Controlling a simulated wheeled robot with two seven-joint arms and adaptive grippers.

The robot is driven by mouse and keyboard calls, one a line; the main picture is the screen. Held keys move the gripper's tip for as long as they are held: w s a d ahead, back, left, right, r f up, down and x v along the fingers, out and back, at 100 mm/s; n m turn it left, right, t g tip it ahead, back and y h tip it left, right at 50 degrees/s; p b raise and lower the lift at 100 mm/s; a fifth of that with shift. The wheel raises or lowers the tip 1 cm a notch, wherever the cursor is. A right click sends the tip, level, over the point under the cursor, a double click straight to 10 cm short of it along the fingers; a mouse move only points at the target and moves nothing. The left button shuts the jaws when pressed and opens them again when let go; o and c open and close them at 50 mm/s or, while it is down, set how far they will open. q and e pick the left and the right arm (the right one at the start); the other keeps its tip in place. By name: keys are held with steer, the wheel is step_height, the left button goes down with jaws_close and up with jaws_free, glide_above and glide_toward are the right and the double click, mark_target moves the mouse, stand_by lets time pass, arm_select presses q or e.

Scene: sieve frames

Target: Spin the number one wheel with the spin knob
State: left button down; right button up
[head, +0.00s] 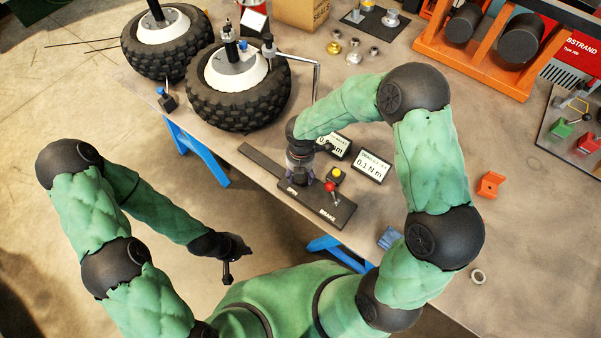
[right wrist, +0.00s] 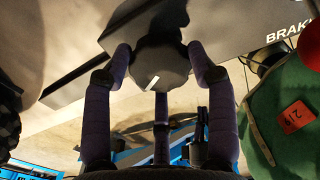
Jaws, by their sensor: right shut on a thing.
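The spin knob (right wrist: 165,72) is dark with a white mark, and my right gripper's fingers close around it in the right wrist view. In the head view my right gripper (head: 299,172) points down over the "SPIN" end of a black control base (head: 330,207), and mostly hides the knob. Two black-tyred wheels with white hubs stand behind: a nearer wheel (head: 235,105) and a farther wheel (head: 152,63). I cannot read which is number one. My left gripper (head: 227,281) hangs off the table's front edge, away from everything; its jaw opening is unclear.
A red-knobbed brake lever (head: 330,187) and a yellow button (head: 337,173) are beside my right gripper. Two displays, one reading 0.1 N m (head: 372,166), stand just behind. A bent metal rod (head: 300,60) rises by the near wheel. An orange rack (head: 480,60) stands back right.

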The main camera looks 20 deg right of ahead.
steer(key=m, duration=0.4)
steer(key=shift+s+f+m+b, duration=0.2)
steer(key=shift+s+m+b, duration=0.1)
steer(key=shift+b, duration=0.1)
steer(key=m+b, duration=0.1)
steer(key=m, duration=0.3)
steer(key=shift+w+a+m, duration=0.1)
steer(key=shift+m, duration=0.2)
steer(key=m+b, duration=0.1)
steer(key=m, duration=0.3)
steer(key=shift+m+b, duration=0.3)
steer(key=shift+b, duration=0.05)
steer(key=m+b, duration=0.2)
steer(key=m, duration=0.3)
steer(key=m+b, duration=0.1)
steer(key=m, duration=0.3)
steer(key=shift+w+m, duration=0.1)
steer(key=shift+m, duration=0.3)
steer(key=m+b, duration=0.2)
steer(key=m, duration=0.3)
steer(key=shift+m, duration=0.3)
steer(key=m+b, duration=0.1)
steer(key=m, duration=0.3)
steer(key=shift+w, duration=0.1)
steer(key=shift+r+m+b, duration=0.15)
steer(key=shift+m+b, duration=0.5)
steer(key=shift+m, duration=1.75)
